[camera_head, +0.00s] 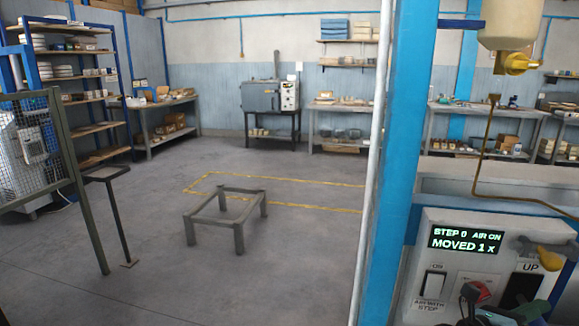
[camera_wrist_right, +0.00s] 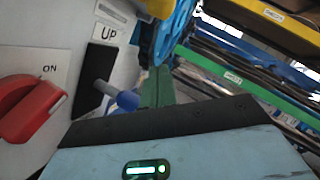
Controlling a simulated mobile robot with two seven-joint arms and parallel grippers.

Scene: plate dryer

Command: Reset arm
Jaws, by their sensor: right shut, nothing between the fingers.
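My right gripper (camera_head: 476,296) is low in front of the control panel (camera_head: 462,217) at the right of the head view. It is shut and empty; its fingertips are small and dark there. The panel display (camera_head: 466,240) reads "STEP 0 AIR ON MOVED 1 x". A red switch knob (camera_wrist_right: 31,108) is at the left of that view. The gripper appears apart from the lever, with its body at the bottom. My left gripper is not in view.
A blue post (camera_head: 405,150) stands left of the panel. A bent brown rod (camera_head: 482,150) and a hanging vessel with a yellow fitting (camera_head: 520,62) are above it. A low grey frame (camera_head: 225,212) stands on open floor. Shelves and benches line the walls.

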